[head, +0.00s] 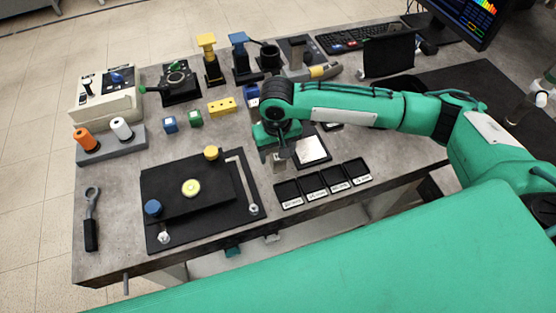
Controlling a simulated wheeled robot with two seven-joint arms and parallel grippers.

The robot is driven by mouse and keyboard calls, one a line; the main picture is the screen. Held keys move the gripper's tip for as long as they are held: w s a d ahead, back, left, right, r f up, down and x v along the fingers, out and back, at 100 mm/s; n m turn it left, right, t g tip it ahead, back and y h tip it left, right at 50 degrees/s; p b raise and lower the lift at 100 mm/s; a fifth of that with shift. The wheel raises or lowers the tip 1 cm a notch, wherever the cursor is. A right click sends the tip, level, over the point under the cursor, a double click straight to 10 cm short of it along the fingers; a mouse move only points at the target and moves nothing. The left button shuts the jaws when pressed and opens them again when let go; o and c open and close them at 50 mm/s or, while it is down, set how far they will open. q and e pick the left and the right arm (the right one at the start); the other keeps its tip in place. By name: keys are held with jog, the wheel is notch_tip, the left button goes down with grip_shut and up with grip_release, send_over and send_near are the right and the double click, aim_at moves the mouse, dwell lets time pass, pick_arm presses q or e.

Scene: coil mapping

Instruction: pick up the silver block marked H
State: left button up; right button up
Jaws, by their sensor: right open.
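My right gripper (278,158) reaches in from the right and points down over the middle of the table, just behind the row of small black trays. It is open. Grey shapes show at its fingertips; I cannot tell whether they are only the fingers or also a silver block. No letter H can be read in this view, and the silver block is not clearly visible, perhaps hidden by the gripper. My left gripper is not in view.
Black labelled trays (313,191) line the front edge, with a pale square plate (311,150) behind them. A black board (200,196) with knobs lies left. A monitor (470,15) stands at back right.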

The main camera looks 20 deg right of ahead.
aim_at(278, 161)
notch_tip(278, 161, down, 5)
jog(key=shift+w+d+f+p, duration=0.1)
jog(key=shift+d+p, duration=0.05)
jog(key=shift+p, duration=0.4)
jog(key=shift+c, duration=0.2)
jog(key=c, duration=1.2)
jog(key=shift+o, duration=0.2)
